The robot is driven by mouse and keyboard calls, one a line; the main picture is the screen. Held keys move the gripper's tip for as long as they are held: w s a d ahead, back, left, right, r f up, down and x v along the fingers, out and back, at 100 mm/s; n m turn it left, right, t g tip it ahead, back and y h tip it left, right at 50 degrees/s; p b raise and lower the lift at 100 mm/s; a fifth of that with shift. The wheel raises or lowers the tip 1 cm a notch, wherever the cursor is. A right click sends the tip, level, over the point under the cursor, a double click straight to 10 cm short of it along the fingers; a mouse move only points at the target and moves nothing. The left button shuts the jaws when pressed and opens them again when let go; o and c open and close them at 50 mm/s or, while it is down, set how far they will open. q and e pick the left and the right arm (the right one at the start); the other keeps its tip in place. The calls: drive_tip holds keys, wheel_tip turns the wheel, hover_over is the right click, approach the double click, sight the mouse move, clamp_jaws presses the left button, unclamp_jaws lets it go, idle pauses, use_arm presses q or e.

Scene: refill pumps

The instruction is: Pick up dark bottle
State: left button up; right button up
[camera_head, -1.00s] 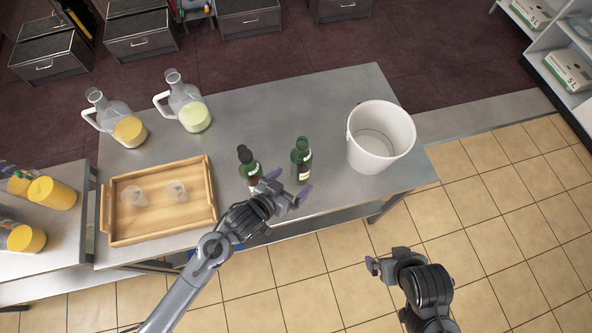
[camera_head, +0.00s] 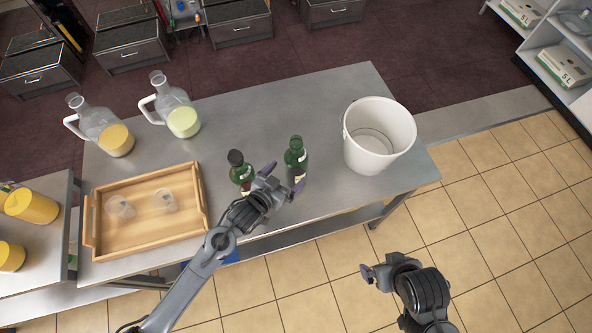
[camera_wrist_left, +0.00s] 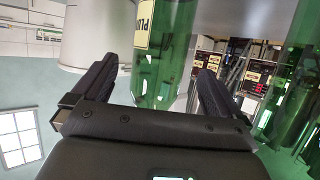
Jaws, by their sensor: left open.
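Two dark green bottles stand upright on the metal table. The left bottle (camera_head: 241,172) has a dark cap; the right bottle (camera_head: 296,160) has a green top and a pale label. My left gripper (camera_head: 283,179) is open and empty at the near side of the right bottle, with its fingers spread toward it. In the left wrist view a green bottle with a yellow label (camera_wrist_left: 150,75) shows between the two fingers (camera_wrist_left: 155,88), apart from both. More green glass (camera_wrist_left: 295,85) fills the right side there. My right gripper (camera_head: 370,276) is off the table's front edge, and its jaw gap is unclear.
A white bucket (camera_head: 352,150) stands right of the bottles. A wooden tray (camera_head: 90,245) with two clear cups lies left.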

use_arm(q)
drive_tip(key=x, duration=0.6)
drive_tip(key=shift+w+d, duration=0.2)
drive_tip(key=shift+w, duration=0.1)
drive_tip(key=shift+c, duration=0.2)
drive_tip(key=c, duration=1.2)
drive_tip(key=shift+r, duration=0.15)
drive_tip(key=shift+c, duration=0.8)
drive_tip(key=shift+r, duration=0.15)
